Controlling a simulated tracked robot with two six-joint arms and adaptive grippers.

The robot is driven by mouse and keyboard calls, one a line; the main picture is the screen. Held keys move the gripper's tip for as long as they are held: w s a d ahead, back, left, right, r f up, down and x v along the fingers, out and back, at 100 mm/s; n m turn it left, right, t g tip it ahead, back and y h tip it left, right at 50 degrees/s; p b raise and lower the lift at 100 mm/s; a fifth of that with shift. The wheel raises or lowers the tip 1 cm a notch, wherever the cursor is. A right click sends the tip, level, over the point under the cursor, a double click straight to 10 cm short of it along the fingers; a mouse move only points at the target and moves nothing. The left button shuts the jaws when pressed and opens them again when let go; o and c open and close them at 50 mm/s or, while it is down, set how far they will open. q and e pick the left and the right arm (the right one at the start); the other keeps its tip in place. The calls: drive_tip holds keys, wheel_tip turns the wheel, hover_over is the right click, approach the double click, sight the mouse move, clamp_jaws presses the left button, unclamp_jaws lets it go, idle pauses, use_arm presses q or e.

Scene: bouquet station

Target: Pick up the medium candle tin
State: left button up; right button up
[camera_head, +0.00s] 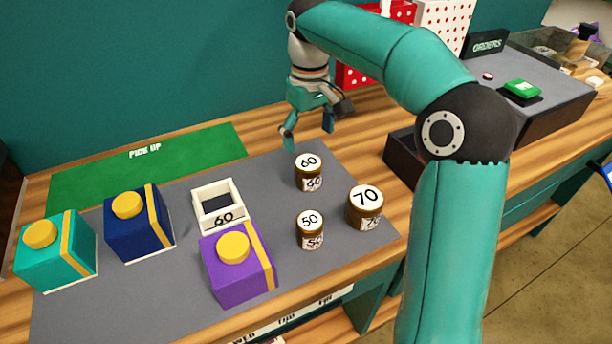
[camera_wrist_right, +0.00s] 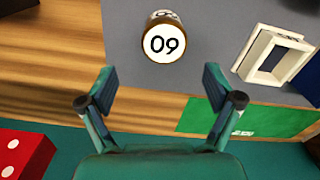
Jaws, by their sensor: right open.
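Three brown candle tins with white numbered lids stand upright on the grey mat (camera_head: 150,300). The medium candle tin (camera_head: 309,172), marked 60, is the farthest back of them. The tin marked 50 (camera_head: 310,230) is nearer the front, and the larger tin marked 70 (camera_head: 365,207) is to the right. My right gripper (camera_head: 309,130) is open and empty, above and behind the 60 tin. In the right wrist view, the 60 tin (camera_wrist_right: 165,42) appears upside down beyond the spread fingers (camera_wrist_right: 160,88), apart from them. My left gripper is not in view.
A white open holder marked 60 (camera_head: 220,203) stands left of the tins. Purple (camera_head: 238,275), navy (camera_head: 139,225) and teal (camera_head: 55,255) boxes stand on the mat. A green PICK UP area (camera_head: 200,153) lies behind. A dark tray (camera_head: 405,160) is to the right.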

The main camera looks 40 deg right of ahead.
sight(309, 159)
wheel_tip(309, 159, down, 4)
drive_tip(key=shift+f, duration=0.15)
drive_tip(key=shift+s+a+f+b, duration=0.15)
drive_tip(key=shift+f+b, duration=0.1)
drive_tip(key=shift+f, duration=1.15)
drive_tip(key=shift+s+a+f+b, duration=0.1)
drive_tip(key=shift+a+f+b, duration=0.1)
drive_tip(key=shift+f, duration=1.2)
drive_tip(key=c, duration=1.4)
